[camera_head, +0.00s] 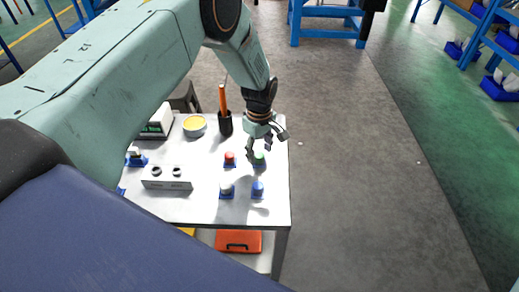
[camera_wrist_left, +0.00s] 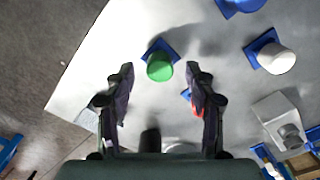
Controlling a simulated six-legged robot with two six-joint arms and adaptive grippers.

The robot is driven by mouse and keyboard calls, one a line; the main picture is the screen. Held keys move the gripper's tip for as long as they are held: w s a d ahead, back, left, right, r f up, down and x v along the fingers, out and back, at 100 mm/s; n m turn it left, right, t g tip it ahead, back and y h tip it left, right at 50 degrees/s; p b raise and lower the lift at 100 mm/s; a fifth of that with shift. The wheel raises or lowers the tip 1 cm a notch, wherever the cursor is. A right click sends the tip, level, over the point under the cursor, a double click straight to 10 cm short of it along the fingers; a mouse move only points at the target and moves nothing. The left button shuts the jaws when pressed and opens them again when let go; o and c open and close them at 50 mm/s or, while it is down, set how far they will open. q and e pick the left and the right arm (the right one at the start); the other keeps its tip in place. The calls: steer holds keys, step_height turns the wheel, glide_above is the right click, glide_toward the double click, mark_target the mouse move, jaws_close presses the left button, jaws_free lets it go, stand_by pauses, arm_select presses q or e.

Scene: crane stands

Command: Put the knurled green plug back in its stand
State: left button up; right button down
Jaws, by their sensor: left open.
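The green plug (camera_head: 260,157) stands near the right edge of the white table, below my left gripper (camera_head: 267,145). In the left wrist view the green plug (camera_wrist_left: 160,67) shows from above over a square blue stand (camera_wrist_left: 152,48); it looks seated there, though its lower end is hidden. My left gripper (camera_wrist_left: 160,80) is open, with one finger on each side of the plug in the picture and no visible contact. Knurling is too small to make out. My right gripper is not in view.
A red plug (camera_head: 229,157), a white plug (camera_head: 226,188) and a blue plug (camera_head: 258,187) stand close by. A grey two-hole block (camera_head: 167,179) lies left. A black cup (camera_head: 225,124) and a yellow-topped round tin (camera_head: 194,125) are behind. The table's right edge is near.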

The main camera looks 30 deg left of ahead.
arm_select(q)
steer(key=shift+r+p, duration=1.9)
steer(key=shift+r, duration=0.65)
